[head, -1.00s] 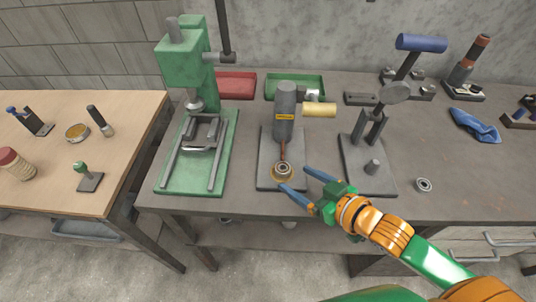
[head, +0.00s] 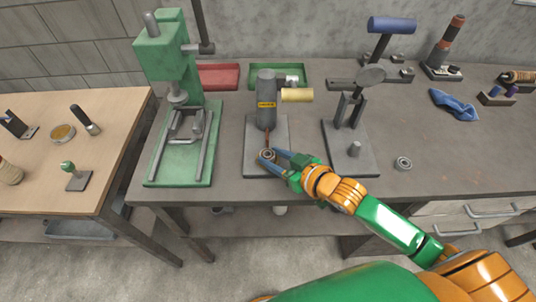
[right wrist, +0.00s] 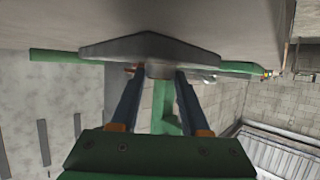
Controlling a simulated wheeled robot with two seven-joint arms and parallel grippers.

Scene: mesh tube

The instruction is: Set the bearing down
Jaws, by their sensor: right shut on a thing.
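The bearing (head: 267,154) is a small ring at the front of the grey base plate (head: 252,166) of the dark upright device (head: 266,92) with a yellow label. My right gripper (head: 269,158) is shut on it, with blue fingers on either side. In the right wrist view the two fingers (right wrist: 158,80) reach up to a small grey round piece under the plate shape; its details are hard to tell. I cannot tell whether the bearing touches the plate. A second similar ring (head: 403,163) lies loose on the bench to the right. My left gripper is not in view.
Red (head: 218,76) and green (head: 262,75) trays are behind. The grey bench (head: 450,155) has free room around the loose ring.

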